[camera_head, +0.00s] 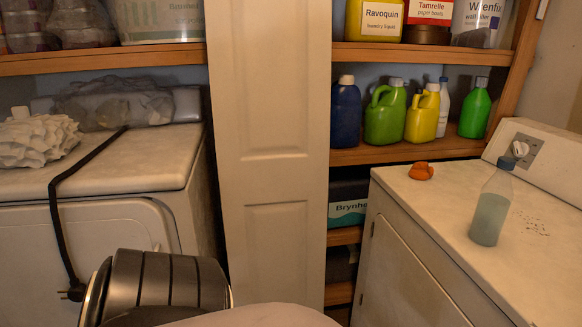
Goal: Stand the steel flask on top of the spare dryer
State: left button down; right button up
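I see no steel flask in this view. Two white machines stand here, and no label shows which is the spare dryer. The left machine (150,158) has a black cord (58,210) draped over its top, its plug hanging loose in front. A white ruffled bundle (38,138) and a clear crumpled plastic bag (105,104) lie on it. The right machine (425,196) has a dial panel at its back. A clear bottle with pale bluish liquid (490,208) and a dark cap stands upright on it. Neither gripper is in view.
A white panel door (270,150) stands between the machines. Shelves hold several jugs (384,112) and tubs. The left machine's top is bare towards its front right.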

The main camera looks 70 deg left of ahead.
aim_at(107, 166)
jog(key=u, duration=2.1)
